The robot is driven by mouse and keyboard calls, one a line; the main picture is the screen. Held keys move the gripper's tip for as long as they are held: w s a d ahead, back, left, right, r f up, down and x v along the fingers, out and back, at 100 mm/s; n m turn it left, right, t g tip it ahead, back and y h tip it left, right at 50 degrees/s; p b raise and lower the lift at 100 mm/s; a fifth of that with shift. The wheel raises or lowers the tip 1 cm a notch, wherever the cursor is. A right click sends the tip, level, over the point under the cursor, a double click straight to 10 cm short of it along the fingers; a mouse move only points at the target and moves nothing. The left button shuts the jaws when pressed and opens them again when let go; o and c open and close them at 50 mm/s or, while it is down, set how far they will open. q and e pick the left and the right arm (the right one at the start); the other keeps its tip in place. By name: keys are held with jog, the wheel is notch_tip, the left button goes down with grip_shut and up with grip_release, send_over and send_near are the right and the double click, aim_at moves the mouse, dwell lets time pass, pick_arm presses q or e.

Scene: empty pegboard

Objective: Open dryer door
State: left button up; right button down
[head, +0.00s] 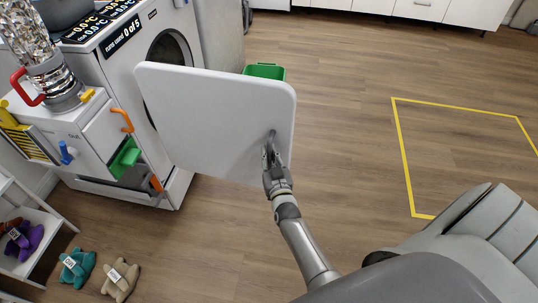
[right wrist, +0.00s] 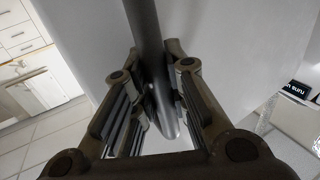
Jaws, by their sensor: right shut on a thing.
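The dryer door (head: 215,115) is a white square panel with rounded corners. It stands swung out from the white machine (head: 122,68), whose round opening (head: 170,48) shows partly behind it. A dark grey bar handle (right wrist: 146,35) is on the door face. My right gripper (head: 271,160) is at the door's lower right and shut on the handle. In the right wrist view, the fingers (right wrist: 162,105) lie on both sides of the bar. The door hides part of the machine's front. My left gripper is not in view.
A green bin (head: 264,71) stands behind the door. A small cabinet (head: 98,130) with an orange handle stands at the left. Teal (head: 77,267) and beige (head: 120,280) plush things lie on the floor. A yellow floor outline (head: 403,150) and open wooden floor are at right.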

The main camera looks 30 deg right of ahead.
jog(key=c, duration=1.4)
grip_release()
jog(key=shift+s+d, duration=0.2)
jog(key=shift+d, duration=0.1)
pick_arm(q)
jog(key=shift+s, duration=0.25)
pick_arm(e)
jog(key=shift+a, duration=0.1)
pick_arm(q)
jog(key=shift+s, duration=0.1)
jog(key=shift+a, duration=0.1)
pick_arm(e)
jog(key=shift+v, duration=3.75)
jog(key=shift+a, duration=0.1)
